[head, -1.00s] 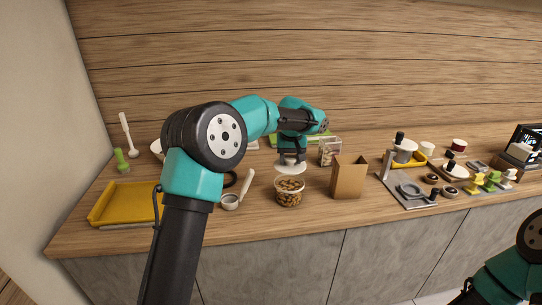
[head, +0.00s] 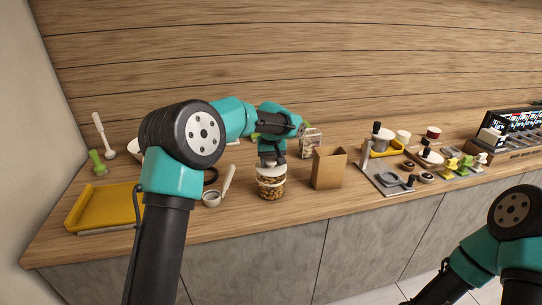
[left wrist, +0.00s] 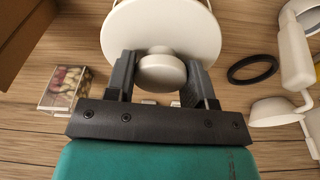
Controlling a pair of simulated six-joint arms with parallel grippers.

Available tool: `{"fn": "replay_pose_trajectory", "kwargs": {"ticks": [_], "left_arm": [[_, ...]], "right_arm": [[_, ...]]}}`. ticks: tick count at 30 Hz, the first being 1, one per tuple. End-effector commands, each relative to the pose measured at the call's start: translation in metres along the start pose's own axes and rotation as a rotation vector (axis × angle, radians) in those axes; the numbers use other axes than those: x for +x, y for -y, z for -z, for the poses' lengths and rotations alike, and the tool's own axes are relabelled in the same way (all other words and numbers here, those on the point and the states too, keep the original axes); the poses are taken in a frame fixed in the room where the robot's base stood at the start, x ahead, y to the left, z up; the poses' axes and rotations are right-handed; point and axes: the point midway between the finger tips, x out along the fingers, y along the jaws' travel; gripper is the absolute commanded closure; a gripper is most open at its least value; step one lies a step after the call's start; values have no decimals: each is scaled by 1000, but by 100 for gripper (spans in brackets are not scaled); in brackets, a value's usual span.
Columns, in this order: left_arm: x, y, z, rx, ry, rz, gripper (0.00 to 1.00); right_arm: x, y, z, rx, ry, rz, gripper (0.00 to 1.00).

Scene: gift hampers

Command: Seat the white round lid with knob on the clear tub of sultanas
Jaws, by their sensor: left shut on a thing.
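My left gripper (head: 271,162) is shut on the knob of the white round lid (head: 272,171), pointing down. In the left wrist view, the knob (left wrist: 162,73) sits between the two fingers and the pale lid disc (left wrist: 160,25) spreads beyond them. The clear tub of sultanas (head: 271,188) stands upright on the counter, with brown contents showing through its wall. The lid is over the tub's mouth, at or just above the rim; I cannot tell whether they touch. My right gripper is out of view.
A brown open box (head: 329,169) stands close right of the tub. A white scoop (head: 213,197) lies to the left, and a yellow tray (head: 102,208) farther left. A small clear box (head: 311,141) is behind. Metal plates with several parts (head: 390,180) are at right.

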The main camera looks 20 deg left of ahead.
Motion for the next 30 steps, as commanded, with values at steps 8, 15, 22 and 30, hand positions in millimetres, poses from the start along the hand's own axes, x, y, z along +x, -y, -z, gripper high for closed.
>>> {"fn": "replay_pose_trajectory", "kwargs": {"ticks": [8, 15, 22, 30], "left_arm": [[17, 0, -3, 1, 1, 0, 73], [20, 0, -3, 0, 0, -1, 73], [20, 0, -3, 0, 0, 0, 73], [21, 0, -3, 0, 0, 0, 73]], "right_arm": [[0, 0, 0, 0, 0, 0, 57], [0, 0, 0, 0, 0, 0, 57], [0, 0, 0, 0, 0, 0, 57], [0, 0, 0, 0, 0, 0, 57]]}}
